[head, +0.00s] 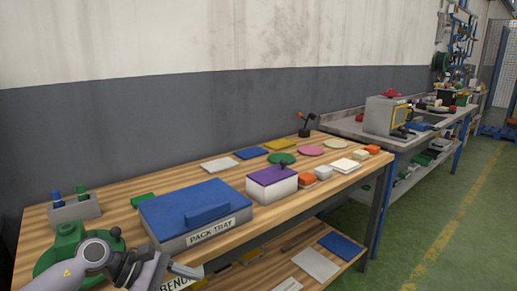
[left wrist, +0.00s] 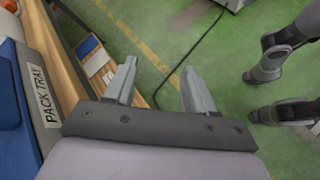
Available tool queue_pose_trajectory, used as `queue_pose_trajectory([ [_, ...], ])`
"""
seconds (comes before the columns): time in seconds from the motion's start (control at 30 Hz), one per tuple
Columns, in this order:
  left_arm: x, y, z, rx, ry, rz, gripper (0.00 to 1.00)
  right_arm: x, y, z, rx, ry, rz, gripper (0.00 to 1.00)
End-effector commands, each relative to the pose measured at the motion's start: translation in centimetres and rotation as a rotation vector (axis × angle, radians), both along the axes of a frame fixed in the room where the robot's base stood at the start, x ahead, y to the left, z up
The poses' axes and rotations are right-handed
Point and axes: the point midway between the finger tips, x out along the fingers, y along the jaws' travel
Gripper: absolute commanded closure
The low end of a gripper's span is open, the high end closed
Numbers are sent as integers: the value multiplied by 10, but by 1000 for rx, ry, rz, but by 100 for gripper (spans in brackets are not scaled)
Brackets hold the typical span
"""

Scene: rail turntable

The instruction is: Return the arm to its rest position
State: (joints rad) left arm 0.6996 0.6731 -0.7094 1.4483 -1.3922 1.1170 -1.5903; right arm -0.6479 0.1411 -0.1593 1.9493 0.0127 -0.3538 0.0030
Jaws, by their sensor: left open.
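My left arm (head: 97,254) comes in at the lower left of the head view, over the bench's front left corner. My left gripper (head: 186,271) is just in front of the pack tray (head: 168,214), near the bench's front edge. In the left wrist view the two fingers of the gripper (left wrist: 157,90) stand wide apart with nothing between them and the green floor behind. The blue-lidded pack tray (left wrist: 11,98) shows at the left edge there, beside the gripper. My right gripper cannot be made out in either view.
The wooden bench (head: 120,193) holds a green disc (head: 52,262) by my arm, a grey holder (head: 75,210) with blue and green pegs, a purple-topped box (head: 272,188) and several small blocks. A lower shelf (head: 297,245) holds flat panels. The green floor (head: 440,210) is clear at right.

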Motion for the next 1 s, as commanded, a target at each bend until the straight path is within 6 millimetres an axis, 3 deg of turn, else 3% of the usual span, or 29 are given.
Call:
queue_pose_trajectory([
  [0.03,-11,-22,-3,-132,93,61,45,0,0,0,0,0,0,10],
  [0.1,-20,-45,0,-313,233,158,45,0,0,0,0,0,0,10],
  [0.2,-30,-65,6,-565,460,303,45,0,0,0,1,0,-1,10],
  [0.3,-37,-72,8,-810,715,450,45,0,0,0,1,0,-1,10],
  [0.43,-42,-65,1,-1120,1073,650,45,0,0,0,1,0,-1,10],
  [0.53,-47,-49,-15,-1355,1362,805,45,0,0,0,1,0,-1,10],
  [0.77,-85,-1,-87,-1901,2029,1167,45,0,1,0,2,0,-1,10],
  [0.8,-96,7,-103,1956,-2092,-1202,45,0,1,0,2,0,-1,10],
  [1.0,-164,34,-168,1553,-1619,-932,45,0,1,0,1,1,-1,10],
])
